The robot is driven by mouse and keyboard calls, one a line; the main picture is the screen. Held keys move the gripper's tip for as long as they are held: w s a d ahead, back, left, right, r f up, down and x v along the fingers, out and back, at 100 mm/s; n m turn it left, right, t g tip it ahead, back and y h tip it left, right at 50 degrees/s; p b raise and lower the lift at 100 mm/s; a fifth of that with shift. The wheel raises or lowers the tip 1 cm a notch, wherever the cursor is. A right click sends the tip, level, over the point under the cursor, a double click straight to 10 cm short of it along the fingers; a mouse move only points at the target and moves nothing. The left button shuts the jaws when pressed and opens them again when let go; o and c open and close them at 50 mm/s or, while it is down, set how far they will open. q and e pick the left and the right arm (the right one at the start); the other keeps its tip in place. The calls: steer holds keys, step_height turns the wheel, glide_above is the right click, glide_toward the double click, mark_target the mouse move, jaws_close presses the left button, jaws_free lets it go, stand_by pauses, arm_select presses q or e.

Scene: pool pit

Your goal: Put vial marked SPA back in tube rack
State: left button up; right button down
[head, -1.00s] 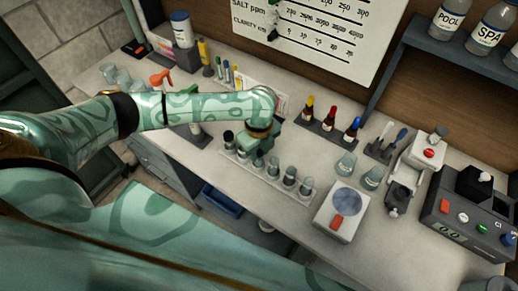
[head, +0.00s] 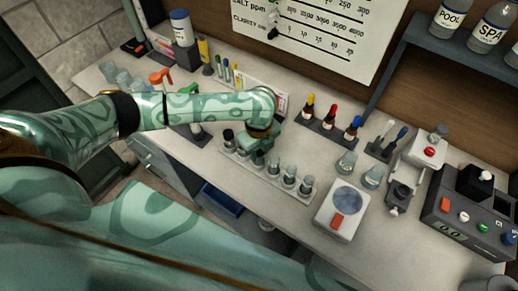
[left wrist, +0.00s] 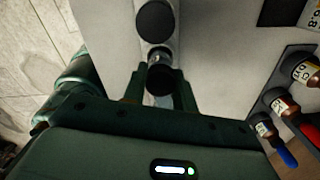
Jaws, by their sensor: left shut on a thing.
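My left gripper (head: 257,157) is over the tube rack (head: 268,182), pointing down among its vials. In the left wrist view its two fingers (left wrist: 159,92) are closed on a dark-capped vial (left wrist: 159,78). Its label is not readable, so I cannot tell whether it is marked SPA. I also cannot tell whether it is fully seated in the rack. Another dark-capped vial (left wrist: 155,22) stands in line beyond it. My right gripper is not in view.
Dropper bottles (head: 329,117) stand in a holder behind the rack. A spray bottle (head: 161,80) is at the left. The shelf (head: 440,45) holds bottles labelled POOL and SPA.

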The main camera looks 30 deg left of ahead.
arm_select(q)
steer(key=shift+f, duration=0.35)
steer(key=o, duration=1)
steer(key=shift+r, duration=0.1)
step_height(320, 180, up, 7)
steer(key=p, duration=0.8)
steer(key=shift+p, duration=0.4)
